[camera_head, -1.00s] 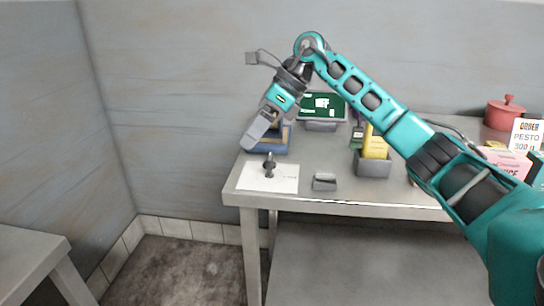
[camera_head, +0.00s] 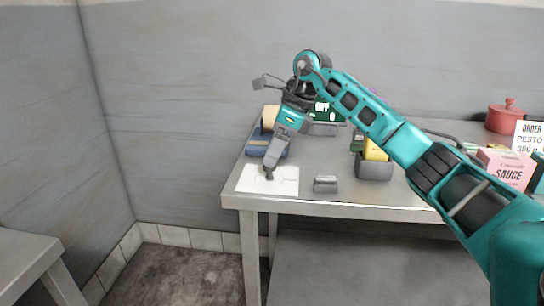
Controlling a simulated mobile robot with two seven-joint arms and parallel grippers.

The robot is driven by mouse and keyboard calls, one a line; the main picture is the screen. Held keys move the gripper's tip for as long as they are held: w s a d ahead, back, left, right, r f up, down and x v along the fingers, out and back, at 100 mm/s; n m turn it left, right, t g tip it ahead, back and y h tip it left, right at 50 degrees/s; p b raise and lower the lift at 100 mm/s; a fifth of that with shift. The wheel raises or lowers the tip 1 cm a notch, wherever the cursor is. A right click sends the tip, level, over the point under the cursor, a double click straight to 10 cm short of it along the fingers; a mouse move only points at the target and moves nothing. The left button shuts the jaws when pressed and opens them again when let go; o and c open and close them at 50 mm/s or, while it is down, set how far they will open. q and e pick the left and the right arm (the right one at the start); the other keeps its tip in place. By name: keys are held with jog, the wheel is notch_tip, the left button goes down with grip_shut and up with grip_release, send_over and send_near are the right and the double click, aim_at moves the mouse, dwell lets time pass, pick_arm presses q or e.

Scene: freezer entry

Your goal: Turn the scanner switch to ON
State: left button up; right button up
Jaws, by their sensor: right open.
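My right gripper (camera_head: 270,164) points down over a white sheet (camera_head: 287,187) at the table's front left. It is open, though the gap between its fingers is hard to see. A small dark upright piece (camera_head: 269,176) stands on the sheet right at the fingertips, mostly hidden by them. I cannot tell whether the fingers touch it, or whether it is the scanner switch. A green screen (camera_head: 322,112) behind the arm shows white lettering, partly covered. A small grey block (camera_head: 326,184) lies right of the sheet. My left gripper is not in view.
A blue holder with a tan roll (camera_head: 269,120) stands just behind my gripper. A grey bin (camera_head: 374,170) with yellow packets stands to the right. A red pot (camera_head: 506,117) and a pink sauce box (camera_head: 507,168) are farther right. The front edge of the table (camera_head: 330,207) is close.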

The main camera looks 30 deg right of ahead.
jog(key=shift+x, duration=0.85)
jog(key=shift+c, duration=0.2)
jog(key=c, duration=1)
